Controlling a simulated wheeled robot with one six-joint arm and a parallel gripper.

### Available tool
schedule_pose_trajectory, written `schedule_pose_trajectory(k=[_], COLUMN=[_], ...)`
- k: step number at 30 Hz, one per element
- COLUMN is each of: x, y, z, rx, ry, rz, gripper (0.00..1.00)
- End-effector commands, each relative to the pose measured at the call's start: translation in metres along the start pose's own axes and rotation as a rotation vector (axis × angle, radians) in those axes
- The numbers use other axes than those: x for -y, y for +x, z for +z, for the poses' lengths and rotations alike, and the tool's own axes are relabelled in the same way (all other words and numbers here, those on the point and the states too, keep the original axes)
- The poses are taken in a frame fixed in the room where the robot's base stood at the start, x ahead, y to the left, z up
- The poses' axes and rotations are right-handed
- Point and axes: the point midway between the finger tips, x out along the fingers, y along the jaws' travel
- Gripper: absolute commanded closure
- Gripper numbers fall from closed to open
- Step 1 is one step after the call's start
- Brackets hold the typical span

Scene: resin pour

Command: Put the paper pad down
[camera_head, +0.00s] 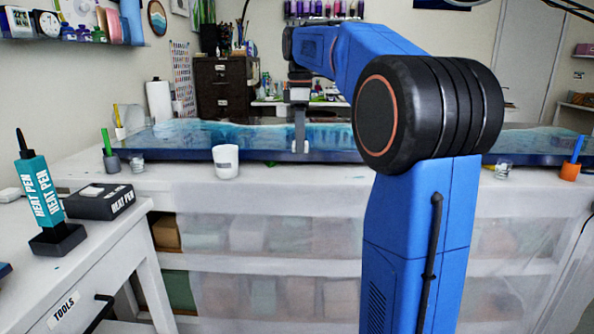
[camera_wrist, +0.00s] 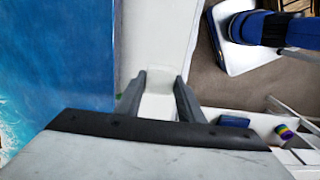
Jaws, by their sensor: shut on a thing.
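My gripper (camera_head: 300,147) hangs over the white worktable (camera_head: 330,183), close to the front edge of the blue resin panel (camera_head: 190,140). In the wrist view my gripper (camera_wrist: 160,77) has its two dark fingers apart with a white piece between them. That piece is likely the paper pad (camera_wrist: 158,88), held between the fingers; its outline blends with the white table below. The head view does not show the pad clearly. I cannot tell whether the pad touches the table.
A white cup (camera_head: 226,162) stands left of my gripper, with a green marker holder (camera_head: 111,160) farther left. An orange holder (camera_head: 570,171) is at the right end. A heat pen (camera_head: 40,200) and black box (camera_head: 100,203) occupy the left cart. The front table strip is mostly clear.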

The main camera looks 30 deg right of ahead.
Motion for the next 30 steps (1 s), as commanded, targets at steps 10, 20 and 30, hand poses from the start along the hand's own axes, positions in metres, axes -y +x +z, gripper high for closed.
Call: schedule_pose_trajectory(k=[10,20,30], x=[0.0,0.001,0.0], y=[0.037,0.074,0.078], z=[0.0,0.0,0.0], rx=[0.0,0.0,0.0], ry=[0.0,0.0,0.0], rz=[0.0,-0.001,0.0], gripper=[0.9,0.9,0.9])
